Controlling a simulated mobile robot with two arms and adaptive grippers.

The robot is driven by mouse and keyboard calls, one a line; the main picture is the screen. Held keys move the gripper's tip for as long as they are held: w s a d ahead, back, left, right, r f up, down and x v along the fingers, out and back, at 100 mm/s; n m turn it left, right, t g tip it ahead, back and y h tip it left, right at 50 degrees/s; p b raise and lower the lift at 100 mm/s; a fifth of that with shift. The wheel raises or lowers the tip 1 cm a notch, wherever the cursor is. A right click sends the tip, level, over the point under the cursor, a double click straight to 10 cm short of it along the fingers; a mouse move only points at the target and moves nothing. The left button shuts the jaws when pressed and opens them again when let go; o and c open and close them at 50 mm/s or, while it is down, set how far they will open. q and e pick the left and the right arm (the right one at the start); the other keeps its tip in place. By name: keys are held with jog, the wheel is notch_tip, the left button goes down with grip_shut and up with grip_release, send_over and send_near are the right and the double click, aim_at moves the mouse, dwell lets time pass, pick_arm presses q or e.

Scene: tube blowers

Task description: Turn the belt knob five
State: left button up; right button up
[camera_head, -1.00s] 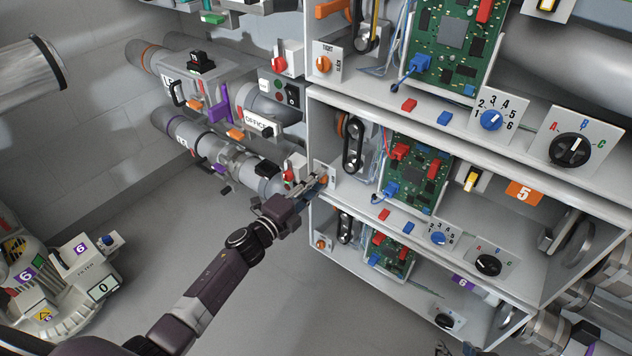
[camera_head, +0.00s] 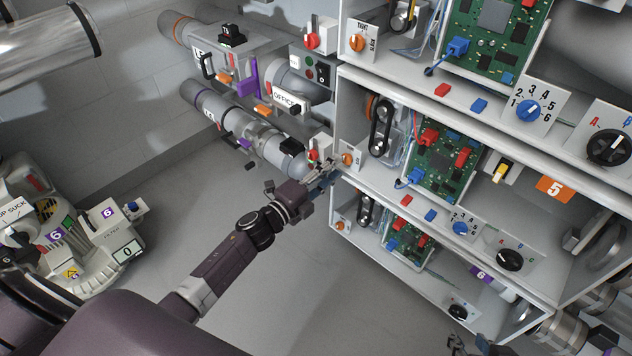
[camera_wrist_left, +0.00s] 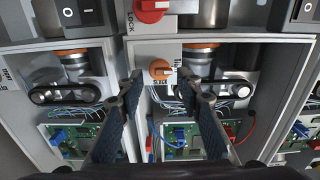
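The orange belt knob (camera_head: 347,159) is on a white plate at the left front of the middle shelf, the one with the orange 5 label (camera_head: 554,189). My left gripper (camera_head: 328,176) is just short of the knob. In the wrist view the left fingers (camera_wrist_left: 160,80) are apart, one on each side of the knob, with nothing between them touching it. My right gripper (camera_head: 470,346) shows only partly at the bottom edge.
The black belt (camera_head: 380,128) and green circuit board (camera_head: 440,160) are right of the knob. A red switch (camera_head: 316,147) and grey pipes are close on the left. Similar orange knobs are above (camera_head: 357,43) and below (camera_head: 341,226).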

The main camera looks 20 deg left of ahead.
pick_arm(q)
jog(key=v, duration=0.9)
jog(key=shift+r, duration=0.1)
